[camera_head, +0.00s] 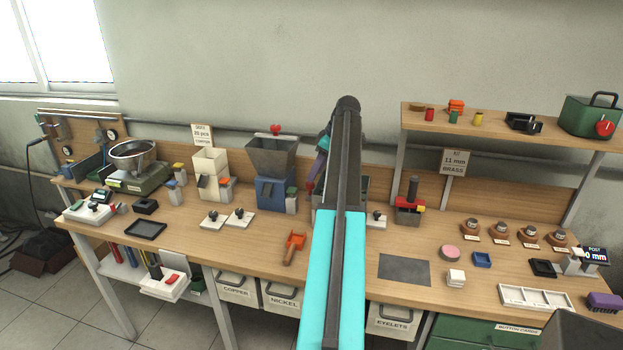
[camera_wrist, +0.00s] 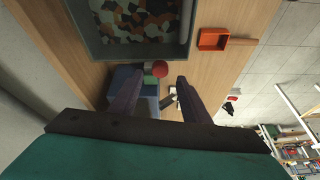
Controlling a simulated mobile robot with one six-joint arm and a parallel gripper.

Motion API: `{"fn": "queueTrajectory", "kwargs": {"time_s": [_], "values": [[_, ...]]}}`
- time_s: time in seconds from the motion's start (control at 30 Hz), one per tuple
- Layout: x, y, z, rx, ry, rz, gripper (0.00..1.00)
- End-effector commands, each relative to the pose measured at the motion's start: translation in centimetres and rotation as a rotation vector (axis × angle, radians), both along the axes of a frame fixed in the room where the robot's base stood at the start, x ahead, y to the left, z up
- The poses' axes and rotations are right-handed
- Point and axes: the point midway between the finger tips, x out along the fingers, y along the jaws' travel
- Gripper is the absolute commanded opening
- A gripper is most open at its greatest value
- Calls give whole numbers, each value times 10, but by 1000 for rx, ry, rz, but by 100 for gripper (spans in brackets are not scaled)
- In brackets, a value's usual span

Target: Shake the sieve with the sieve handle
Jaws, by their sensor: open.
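The sieve (camera_wrist: 192,38) shows at the top of the wrist view as a dark-walled tray full of mottled dark, tan and white pieces. A red ball knob, seemingly the sieve handle (camera_wrist: 159,68), sits at its near edge. In the head view my arm hides most of the sieve; a small red knob (camera_head: 309,187) shows at its left. My gripper (camera_wrist: 158,83) is open, with purple fingers either side of the knob's line in the picture. I cannot tell whether the knob lies between the fingertips or beyond them. The gripper (camera_head: 318,170) is largely hidden in the head view.
A blue-based hopper (camera_head: 277,192) stands just left of the sieve. An orange scoop (camera_head: 295,245) lies on the bench in front and also shows in the wrist view (camera_wrist: 213,39). A red-handled press (camera_head: 409,205) stands to the right. A grey mat (camera_head: 404,269) lies bare on the bench.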

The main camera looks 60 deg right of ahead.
Motion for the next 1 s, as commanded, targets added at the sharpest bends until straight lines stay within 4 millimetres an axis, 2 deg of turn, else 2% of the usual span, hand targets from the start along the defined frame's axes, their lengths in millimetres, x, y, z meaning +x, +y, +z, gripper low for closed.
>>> {"fn": "queueTrajectory", "kwargs": {"time_s": [0.33,0.8,1.0], "values": [[15,5,-34,0,1,1,43],[18,5,-42,-1,1,1,43],[18,5,-42,-1,0,2,9]]}}
